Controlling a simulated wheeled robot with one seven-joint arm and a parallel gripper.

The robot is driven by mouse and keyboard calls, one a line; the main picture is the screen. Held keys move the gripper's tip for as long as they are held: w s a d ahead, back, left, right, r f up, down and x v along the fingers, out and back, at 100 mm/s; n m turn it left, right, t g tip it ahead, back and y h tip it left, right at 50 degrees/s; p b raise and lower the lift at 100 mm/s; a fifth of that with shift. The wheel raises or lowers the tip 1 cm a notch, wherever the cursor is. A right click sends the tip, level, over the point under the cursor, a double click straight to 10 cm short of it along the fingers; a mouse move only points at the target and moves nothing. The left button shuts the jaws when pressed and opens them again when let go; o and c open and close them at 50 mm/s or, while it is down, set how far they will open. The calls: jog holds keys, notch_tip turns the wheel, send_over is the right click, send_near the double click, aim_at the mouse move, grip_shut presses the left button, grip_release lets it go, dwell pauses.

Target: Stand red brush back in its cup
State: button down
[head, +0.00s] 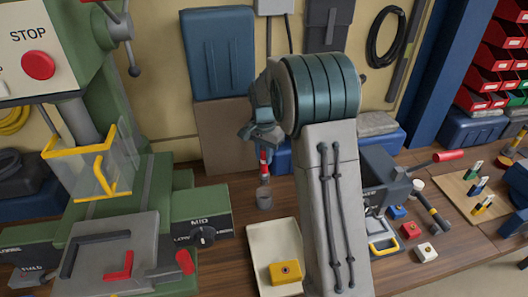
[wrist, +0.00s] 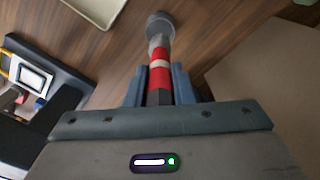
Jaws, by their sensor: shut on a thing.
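The red brush (head: 264,158) has a red handle with a white band and a grey lower part. It hangs roughly upright below my gripper (head: 262,145), which is shut on its upper handle. The small grey cup (head: 265,200) stands on the bench directly under the brush. In the wrist view the brush (wrist: 160,75) runs out from between my fingers (wrist: 158,88) towards the round grey end (wrist: 160,24). I cannot tell whether the brush tip is inside the cup or just above it.
A cream tray (head: 262,238) with a yellow block (head: 285,272) lies in front of the cup. A green drill press (head: 110,240) stands to the left, and a grey vise (head: 385,185) to the right of my arm. A brown board (head: 236,135) leans behind.

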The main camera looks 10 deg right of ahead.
aim_at(264, 173)
jog(key=shift+f+b, duration=3.15)
jog(key=shift+f, duration=1.8)
jog(key=c, duration=1.2)
grip_release()
jog(key=shift+o, duration=0.2)
jog(key=shift+r, duration=0.1)
notch_tip(264, 173, up, 13)
jog(key=shift+b, duration=0.6)
jog(key=shift+r, duration=0.35)
